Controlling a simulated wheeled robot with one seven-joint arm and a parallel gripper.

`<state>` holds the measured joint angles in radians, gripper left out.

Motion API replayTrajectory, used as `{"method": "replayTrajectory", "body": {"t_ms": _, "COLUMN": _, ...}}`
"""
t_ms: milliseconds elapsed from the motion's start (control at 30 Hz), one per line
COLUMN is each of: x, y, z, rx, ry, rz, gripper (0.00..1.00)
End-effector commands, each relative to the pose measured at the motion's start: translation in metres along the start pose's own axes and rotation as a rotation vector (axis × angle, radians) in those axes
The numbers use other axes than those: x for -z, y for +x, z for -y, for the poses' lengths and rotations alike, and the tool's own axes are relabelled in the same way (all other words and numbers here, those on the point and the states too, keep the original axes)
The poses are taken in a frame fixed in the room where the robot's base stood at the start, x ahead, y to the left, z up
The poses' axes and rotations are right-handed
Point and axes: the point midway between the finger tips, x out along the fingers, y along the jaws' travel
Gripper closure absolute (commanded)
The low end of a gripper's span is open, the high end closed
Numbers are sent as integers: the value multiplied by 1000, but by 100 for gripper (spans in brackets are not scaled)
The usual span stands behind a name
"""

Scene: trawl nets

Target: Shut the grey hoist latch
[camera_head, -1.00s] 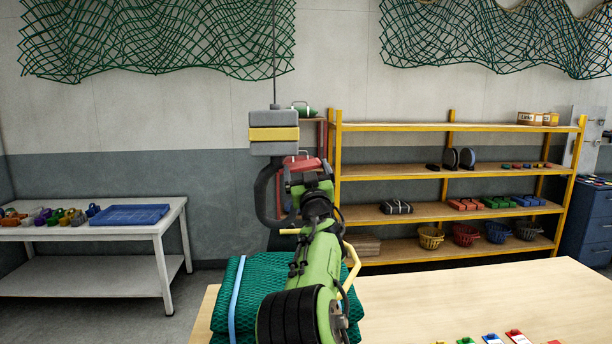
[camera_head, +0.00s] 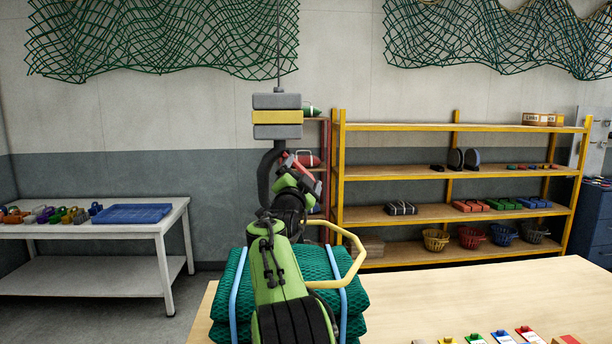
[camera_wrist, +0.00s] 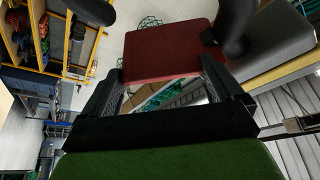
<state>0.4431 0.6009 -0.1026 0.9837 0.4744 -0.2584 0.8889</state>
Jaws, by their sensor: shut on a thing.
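The hoist block (camera_head: 277,117), grey with a yellow band, hangs on a cable above the table. In the wrist view its grey side (camera_wrist: 280,38) is at the upper right. Below it hangs the dark hook (camera_head: 264,178), partly hidden by my arm; its dark curve (camera_wrist: 236,25) shows in the wrist view. The latch appears as a red flat piece (camera_wrist: 168,48) beside the hook. My gripper (camera_wrist: 166,80) is shut on this red piece, its fingers on either side. In the head view my gripper (camera_head: 300,174) is at the hook's right. The latch's seating is unclear.
A green net bundle (camera_head: 350,312) with blue straps and a yellow loop (camera_head: 352,268) sits on the wooden table (camera_head: 440,295) below my arm. A yellow shelf rack (camera_head: 455,170) stands behind, and a white table (camera_head: 90,228) with a blue tray (camera_head: 125,213) at left.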

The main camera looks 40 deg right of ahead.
Motion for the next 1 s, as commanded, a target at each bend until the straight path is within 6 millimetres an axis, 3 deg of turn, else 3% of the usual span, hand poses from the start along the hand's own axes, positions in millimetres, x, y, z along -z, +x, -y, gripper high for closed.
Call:
{"method": "replayTrajectory", "body": {"t_ms": 500, "x": -22, "y": -8, "z": 6, "rx": -140, "ry": 329, "rz": 6, "gripper": 61}}
{"method": "replayTrajectory", "body": {"t_ms": 1000, "x": -25, "y": -10, "z": 8, "rx": -171, "ry": 404, "rz": 5, "gripper": 61}}
